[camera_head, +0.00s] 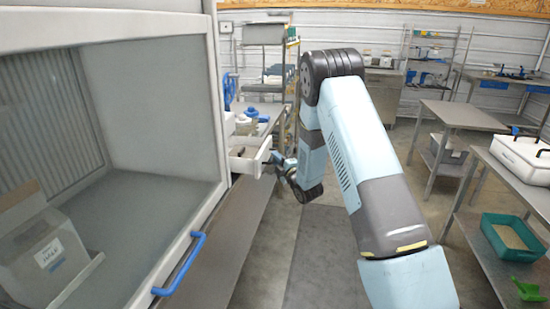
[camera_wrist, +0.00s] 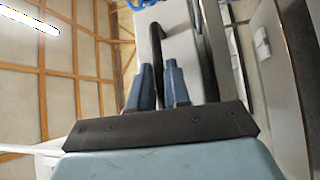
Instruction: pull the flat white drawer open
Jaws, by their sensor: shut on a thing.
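The flat white drawer (camera_head: 247,165) stands partly out of the white unit left of centre in the head view. Its open top shows, with small things inside that are hard to make out. My gripper (camera_head: 277,160) is at the drawer's front, low beside my forearm. In the wrist view my two blue fingers (camera_wrist: 160,88) are close together on a dark bar handle (camera_wrist: 157,45), with a pale panel, seemingly the drawer front (camera_wrist: 183,45), behind it. The exact grip on the handle is partly hidden by the fingers.
A large hood with a blue handle (camera_head: 180,265) fills the left. White containers with blue lids (camera_head: 248,120) stand behind the drawer. Steel tables with a white box (camera_head: 520,158) and a green tray (camera_head: 512,238) stand at right. The floor between (camera_head: 300,255) is clear.

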